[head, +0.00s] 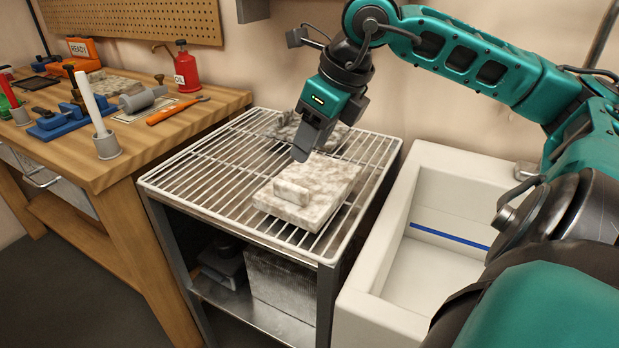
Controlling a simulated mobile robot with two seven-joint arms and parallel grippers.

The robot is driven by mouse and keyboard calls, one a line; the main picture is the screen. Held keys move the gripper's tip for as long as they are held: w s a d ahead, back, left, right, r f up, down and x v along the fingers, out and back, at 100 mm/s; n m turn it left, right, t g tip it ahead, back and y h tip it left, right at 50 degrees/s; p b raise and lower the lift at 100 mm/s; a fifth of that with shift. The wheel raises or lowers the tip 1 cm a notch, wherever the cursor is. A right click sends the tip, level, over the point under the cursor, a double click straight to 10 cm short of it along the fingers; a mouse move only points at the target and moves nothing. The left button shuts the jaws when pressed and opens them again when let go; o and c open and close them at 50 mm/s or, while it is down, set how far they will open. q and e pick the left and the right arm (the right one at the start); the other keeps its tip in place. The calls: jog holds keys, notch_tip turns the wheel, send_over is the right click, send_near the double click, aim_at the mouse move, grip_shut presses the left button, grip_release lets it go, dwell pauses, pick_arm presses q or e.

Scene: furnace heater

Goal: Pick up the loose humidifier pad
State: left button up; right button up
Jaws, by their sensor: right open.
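A mottled grey-white pad (325,187) with a raised block-like handle (292,192) lies flat on the white wire rack (205,182) of a metal stand. A second mottled pad (287,126) lies farther back on the same rack, partly hidden behind my right gripper. My right gripper (303,152) points down above the back edge of the front pad. It is open with nothing visible in it; whether it touches the pad is hard to tell. My left gripper is not in view.
A wooden bench (150,150) at left holds a red oil can (186,70), an orange tool (176,111), a blue vise and a white cylinder in a grey holder. A white sink (440,250) stands right of the rack. The rack's front left is bare.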

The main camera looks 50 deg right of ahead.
jog(key=p, duration=0.1)
send_over(293, 186)
jog(key=s, duration=0.3)
jog(key=f, duration=0.4)
jog(key=shift+w+f, duration=0.25)
jog(key=shift+d+p+x, duration=0.15)
jog(key=shift+x, duration=1.4)
jog(key=shift+d+p+x, duration=0.1)
jog(key=shift+p+x, duration=0.05)
jog(key=shift+x, duration=1.45)
grip_shut()
jog(key=shift+s, duration=0.1)
